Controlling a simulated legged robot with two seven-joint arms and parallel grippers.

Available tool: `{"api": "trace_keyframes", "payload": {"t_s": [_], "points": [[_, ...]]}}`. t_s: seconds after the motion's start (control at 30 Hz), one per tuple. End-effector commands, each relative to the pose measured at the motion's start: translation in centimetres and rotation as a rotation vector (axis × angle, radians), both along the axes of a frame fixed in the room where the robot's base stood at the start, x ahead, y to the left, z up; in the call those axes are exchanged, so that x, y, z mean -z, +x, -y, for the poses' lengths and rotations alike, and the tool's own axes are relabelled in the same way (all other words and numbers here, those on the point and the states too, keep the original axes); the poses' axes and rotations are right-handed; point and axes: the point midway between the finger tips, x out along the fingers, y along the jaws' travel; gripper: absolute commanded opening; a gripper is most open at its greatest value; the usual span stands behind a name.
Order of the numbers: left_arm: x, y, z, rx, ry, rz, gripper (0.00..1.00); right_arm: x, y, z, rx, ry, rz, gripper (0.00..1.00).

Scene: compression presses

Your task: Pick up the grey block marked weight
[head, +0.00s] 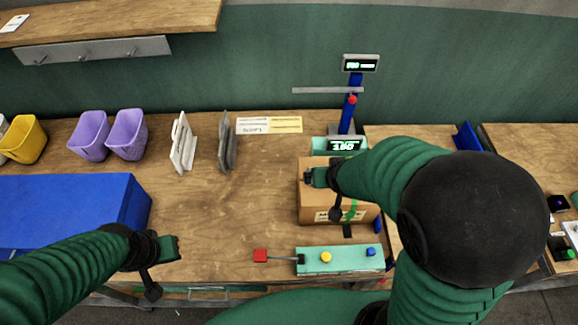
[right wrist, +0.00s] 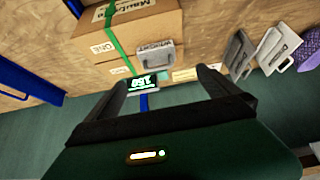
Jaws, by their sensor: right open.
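The grey block marked weight (right wrist: 155,53) shows in the right wrist view, with a handle, at the edge of a cardboard box (right wrist: 95,48). I cannot make it out in the head view, where my right arm covers part of the box (head: 308,206). My right gripper (head: 326,195) is over the box. In the right wrist view its fingers (right wrist: 163,80) are spread apart with nothing between them, and the block shows beyond the gap. My left gripper (head: 164,268) is open and empty, right of the blue bin at the table's front.
A press column with a display (head: 345,144) stands behind the box. Grey holders (head: 226,145), purple bins (head: 127,134) and a blue bin (head: 65,208) stand left.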

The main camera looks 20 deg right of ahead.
Motion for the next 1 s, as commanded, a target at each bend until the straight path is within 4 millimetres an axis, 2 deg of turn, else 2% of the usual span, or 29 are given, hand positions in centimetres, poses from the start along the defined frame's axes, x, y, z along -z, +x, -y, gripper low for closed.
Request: {"api": "trace_keyframes", "payload": {"t_s": [0.17,0.33,0.5,0.73,0.87,1.0], "points": [[4.0,0.0,0.1,0.001,0.000,0.000,0.00,3.6,1.5,0.7,0.006,-0.002,0.002,1.00],[5.7,0.0,0.1,0.001,0.000,0.000,0.00,6.0,3.3,0.9,0.006,-0.002,-0.001,1.00],[5.4,0.0,0.1,0.001,0.000,0.000,0.00,8.5,5.3,1.4,0.002,-0.006,-0.006,1.00],[4.9,0.0,0.0,0.000,0.000,0.000,0.00,10.4,6.6,1.7,0.000,-0.003,-0.003,1.00],[4.1,0.0,0.0,0.000,0.000,0.000,0.00,12.0,8.0,2.3,0.000,-0.003,-0.005,1.00],[4.0,0.0,0.0,0.000,0.000,0.000,0.00,13.7,9.0,2.5,0.000,-0.003,-0.004,1.00]]}}
